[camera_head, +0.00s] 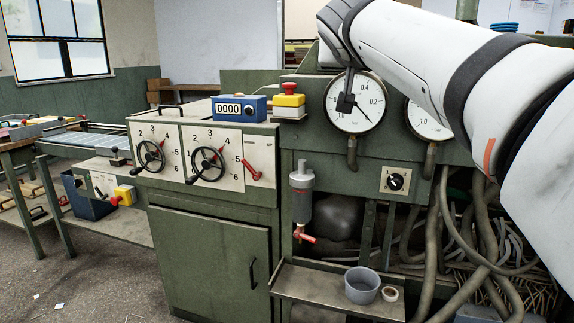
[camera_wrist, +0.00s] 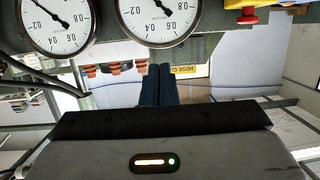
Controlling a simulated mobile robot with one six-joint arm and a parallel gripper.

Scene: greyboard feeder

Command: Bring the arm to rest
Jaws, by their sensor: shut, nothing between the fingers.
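My white arm (camera_head: 430,60) reaches in from the right edge in the head view, raised in front of the panel and its gauges. Its dark-banded end is at the top, above the left gauge (camera_head: 365,112). In the wrist view my gripper (camera_wrist: 157,86) shows as two dark fingers side by side, closed together with nothing between them. Both fingers are clear of the objects around them.
The green machine carries two handwheels (camera_head: 150,155), a blue counter (camera_head: 238,108) and a red-topped yellow button (camera_head: 288,98). Hoses (camera_head: 480,240) hang at lower right. A grey cup (camera_head: 362,285) and a tape roll (camera_head: 390,294) stand on the low shelf (camera_head: 300,281).

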